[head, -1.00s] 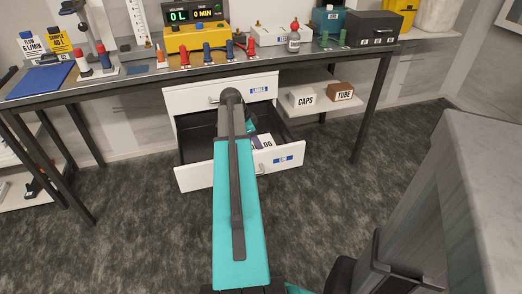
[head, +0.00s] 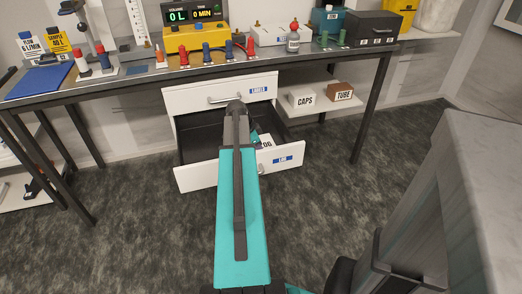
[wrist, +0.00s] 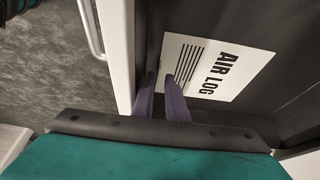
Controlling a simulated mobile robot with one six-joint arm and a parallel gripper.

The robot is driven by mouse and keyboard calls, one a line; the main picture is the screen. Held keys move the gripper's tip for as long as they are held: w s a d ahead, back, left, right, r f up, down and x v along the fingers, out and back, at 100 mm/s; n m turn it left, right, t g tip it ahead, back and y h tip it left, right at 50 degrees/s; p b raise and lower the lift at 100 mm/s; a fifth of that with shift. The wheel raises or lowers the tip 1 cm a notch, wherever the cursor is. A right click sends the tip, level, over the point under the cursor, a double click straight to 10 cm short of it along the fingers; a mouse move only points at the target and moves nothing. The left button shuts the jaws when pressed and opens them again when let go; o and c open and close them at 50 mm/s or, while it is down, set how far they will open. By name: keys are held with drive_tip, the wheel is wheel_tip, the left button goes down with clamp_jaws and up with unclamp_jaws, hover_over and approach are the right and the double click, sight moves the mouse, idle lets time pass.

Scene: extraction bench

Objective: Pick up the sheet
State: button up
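The sheet (wrist: 212,66) is white, with "AIR LOG" and several printed lines, and lies flat in the open drawer in the wrist view. Part of it shows in the head view (head: 266,143), behind my arm. My gripper (wrist: 160,88) has two purple fingers, with a gap between them. One fingertip overlaps the sheet's near edge in the picture; the other is beside the drawer's front panel. I cannot tell whether they touch the sheet, and nothing shows between them. The open lower drawer (head: 198,143) has a dark inside and a white front.
The drawer's white front panel (wrist: 118,50) stands close beside my fingers. The closed upper drawer (head: 255,90) and the bench top (head: 130,83) are above. Boxes marked CAPS (head: 302,99) and TUBE (head: 339,92) sit on a shelf to the right.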

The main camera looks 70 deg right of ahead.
drive_tip(key=shift+x, duration=1.65)
drive_tip(key=shift+a, duration=0.1)
clamp_jaws()
drive_tip(key=shift+r, duration=0.1)
wheel_tip(320, 180, up, 18)
drive_tip(key=shift+p, duration=0.4)
drive_tip(key=shift+w, duration=0.1)
